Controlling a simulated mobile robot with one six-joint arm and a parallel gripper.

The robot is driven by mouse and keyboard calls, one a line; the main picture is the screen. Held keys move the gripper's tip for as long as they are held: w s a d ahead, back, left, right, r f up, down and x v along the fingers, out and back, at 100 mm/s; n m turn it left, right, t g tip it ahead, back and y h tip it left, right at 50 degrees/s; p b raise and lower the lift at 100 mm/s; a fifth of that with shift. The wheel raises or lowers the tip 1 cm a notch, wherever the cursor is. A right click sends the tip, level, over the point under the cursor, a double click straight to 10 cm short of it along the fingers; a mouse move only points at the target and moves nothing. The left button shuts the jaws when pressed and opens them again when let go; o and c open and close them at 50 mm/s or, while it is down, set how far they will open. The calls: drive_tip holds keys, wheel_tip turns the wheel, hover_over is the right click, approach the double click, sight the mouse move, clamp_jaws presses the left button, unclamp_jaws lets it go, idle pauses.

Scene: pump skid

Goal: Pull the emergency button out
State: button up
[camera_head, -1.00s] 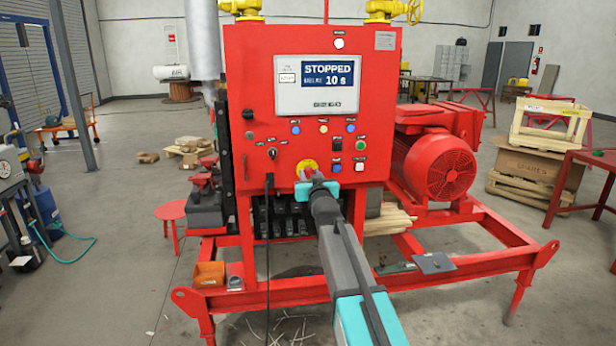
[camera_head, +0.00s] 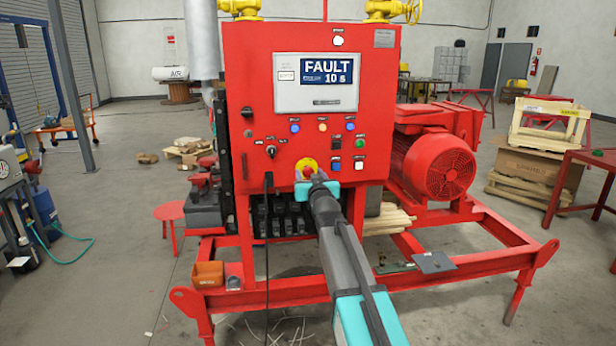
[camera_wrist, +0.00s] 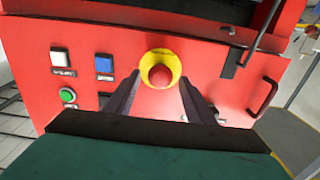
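The emergency button (camera_wrist: 160,76) is a red mushroom head on a round yellow plate on the red panel. In the wrist view it sits between and just beyond my gripper's two dark fingers (camera_wrist: 158,100), which are spread apart with a gap on each side of it. In the head view the button (camera_head: 308,170) shows just above my gripper (camera_head: 317,185), partly hidden by it. The control panel's screen (camera_head: 326,75) reads "FAULT 10 s". Whether the fingers touch the button cannot be told from the head view; in the wrist view they look apart from it.
A white button (camera_wrist: 61,59), a blue button (camera_wrist: 104,64) and a green button (camera_wrist: 68,95) sit left of the emergency button in the wrist view. A black handle (camera_wrist: 263,97) stands out at right. A dark cable (camera_head: 268,230) hangs below the panel.

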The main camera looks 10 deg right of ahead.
drive_tip(key=shift+s, duration=0.1)
drive_tip(key=s+b, duration=0.2)
drive_tip(key=s, duration=1.1)
drive_tip(key=shift+s, duration=0.3)
drive_tip(key=shift+f, duration=0.1)
idle(0.5)
